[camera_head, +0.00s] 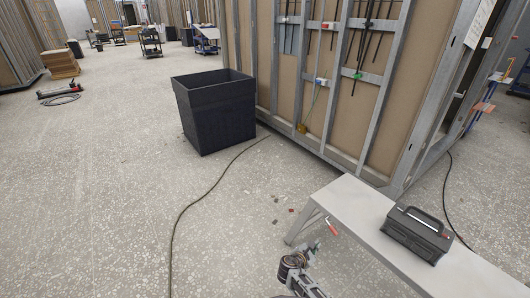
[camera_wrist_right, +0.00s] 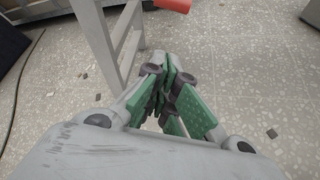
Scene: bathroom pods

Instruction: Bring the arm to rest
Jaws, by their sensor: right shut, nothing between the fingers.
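My right arm comes in at the bottom of the head view, with its gripper (camera_head: 312,248) beside the near end of a grey bench (camera_head: 350,200). In the right wrist view the green-padded fingers of this gripper (camera_wrist_right: 168,85) are together with nothing between them, above the speckled floor. The bench legs (camera_wrist_right: 100,45) stand just beyond the fingers. My left gripper does not show.
A black bin (camera_head: 215,110) stands by the framed wall pod (camera_head: 330,80). A cable (camera_head: 178,222) crosses the floor. Open floor (camera_head: 80,200) lies to the left.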

